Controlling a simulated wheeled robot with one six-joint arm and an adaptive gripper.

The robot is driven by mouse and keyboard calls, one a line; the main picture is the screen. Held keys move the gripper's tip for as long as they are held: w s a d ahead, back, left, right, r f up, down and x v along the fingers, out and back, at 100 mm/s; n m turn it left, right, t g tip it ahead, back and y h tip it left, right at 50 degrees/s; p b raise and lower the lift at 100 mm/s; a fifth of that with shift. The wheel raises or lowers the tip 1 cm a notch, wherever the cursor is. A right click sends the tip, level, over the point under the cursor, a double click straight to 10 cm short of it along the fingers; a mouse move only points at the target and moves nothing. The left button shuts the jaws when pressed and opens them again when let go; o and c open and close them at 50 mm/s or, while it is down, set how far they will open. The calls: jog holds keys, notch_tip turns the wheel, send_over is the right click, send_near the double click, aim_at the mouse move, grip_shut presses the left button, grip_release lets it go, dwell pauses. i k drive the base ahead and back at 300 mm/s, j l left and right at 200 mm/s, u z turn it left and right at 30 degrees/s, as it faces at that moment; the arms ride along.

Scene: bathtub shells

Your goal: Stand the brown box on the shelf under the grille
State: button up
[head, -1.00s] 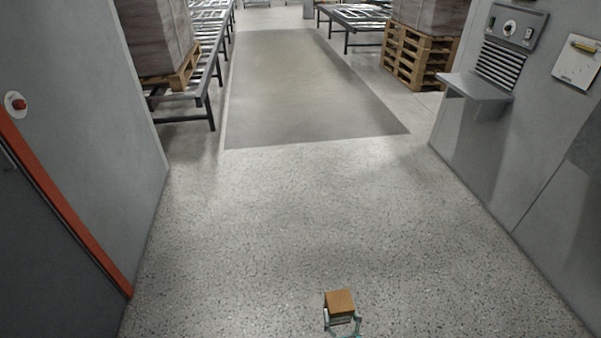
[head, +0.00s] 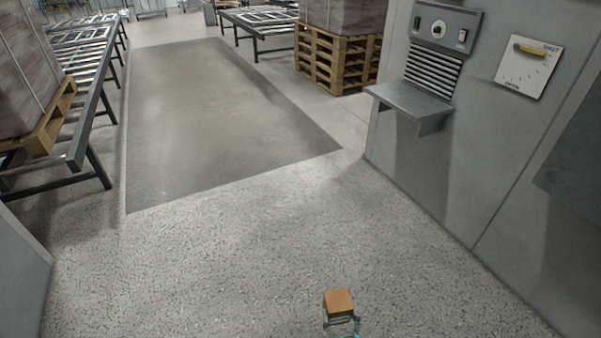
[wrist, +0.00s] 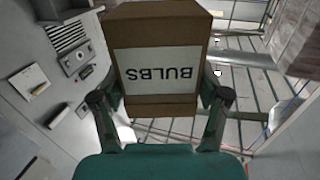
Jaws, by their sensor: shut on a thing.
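The brown box (head: 338,302) is held in my gripper (head: 341,321) at the bottom of the head view, in front of my body. In the wrist view the box (wrist: 160,40) shows a white label reading BULBS, upside down in the picture. The gripper's fingers (wrist: 160,100) are shut on its two sides. The grey shelf (head: 411,101) juts from the wall on the right of the head view, ahead of my gripper and well apart from it. Its visible top is bare. The grille (head: 432,70), a set of dark slats, is on the wall just above the shelf.
A panel with a knob and switches (head: 446,25) is above the grille. A white dial plate with a yellow lever (head: 528,66) is right of it. Stacked pallets (head: 336,58) and roller conveyors (head: 84,85) stand farther off. The speckled floor ahead is clear.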

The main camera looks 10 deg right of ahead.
aim_at(419, 108)
jog(key=i+l+z, duration=0.2)
jog(key=i+z, duration=0.2)
jog(key=i, duration=0.2)
jog(key=i+z, duration=0.45)
jog(key=i, duration=0.15)
jog(key=i+j+z, duration=0.2)
jog(key=i+z, duration=0.2)
jog(key=i, duration=0.2)
